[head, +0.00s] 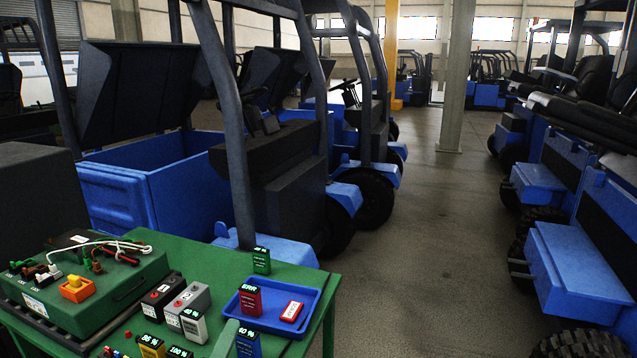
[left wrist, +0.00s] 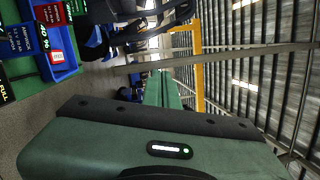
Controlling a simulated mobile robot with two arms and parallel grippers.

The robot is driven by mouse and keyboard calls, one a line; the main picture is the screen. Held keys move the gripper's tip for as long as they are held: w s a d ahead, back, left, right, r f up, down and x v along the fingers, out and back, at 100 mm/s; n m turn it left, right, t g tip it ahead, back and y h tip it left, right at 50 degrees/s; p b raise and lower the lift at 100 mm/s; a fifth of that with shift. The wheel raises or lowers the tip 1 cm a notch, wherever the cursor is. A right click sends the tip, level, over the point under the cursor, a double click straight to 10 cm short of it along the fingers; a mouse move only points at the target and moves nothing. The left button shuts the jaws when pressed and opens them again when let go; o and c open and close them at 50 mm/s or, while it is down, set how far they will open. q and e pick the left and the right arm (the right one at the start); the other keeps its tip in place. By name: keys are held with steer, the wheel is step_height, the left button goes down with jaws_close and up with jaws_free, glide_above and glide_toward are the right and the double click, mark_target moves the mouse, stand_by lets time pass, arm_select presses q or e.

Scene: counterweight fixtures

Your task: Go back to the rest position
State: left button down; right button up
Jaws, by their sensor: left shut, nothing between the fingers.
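My left gripper (head: 226,338) shows only as a pale green tip at the bottom edge of the head view, in front of the green table (head: 190,252). In the left wrist view its green fingers (left wrist: 164,90) lie together, with nothing between them. My green wrist housing with a small lit indicator fills the lower part of that view. My right gripper is in neither view.
Several labelled batteries stand on the table, some in a blue tray (head: 256,324). A green box (head: 95,290) with cables is at left. Blue forklifts (head: 160,190) stand behind and at right (head: 575,265). The aisle floor (head: 440,220) between them is clear.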

arm_select(q)
steer(key=s+a+f+n+g+y, duration=0.3)
steer(key=s+a+f+n+g, duration=0.15)
steer(key=f+n, duration=0.25)
steer(key=s+a+f+n+g+y, duration=0.3)
steer(key=s+a+f+n, duration=0.15)
steer(key=f+n, duration=0.3)
steer(key=s+d+f+n+g+h, duration=0.1)
steer(key=s+d+f+n+g, duration=0.2)
steer(key=s, duration=0.6)
steer(key=s+d+f+n+g+h, duration=0.15)
steer(key=s+f+n+g, duration=0.3)
steer(key=s, duration=0.55)
step_height(320, 180, down, 28)
steer(key=s+m+g+b, duration=0.1)
steer(key=s+g, duration=0.1)
steer(key=s+a+f+g+b, duration=0.1)
steer(key=s+a+f, duration=0.1)
steer(key=s+f, duration=1.3)
steer(key=shift+s+a+f+g, duration=0.3)
steer(key=shift+s+a+f, duration=0.1)
steer(key=shift+f, duration=0.55)
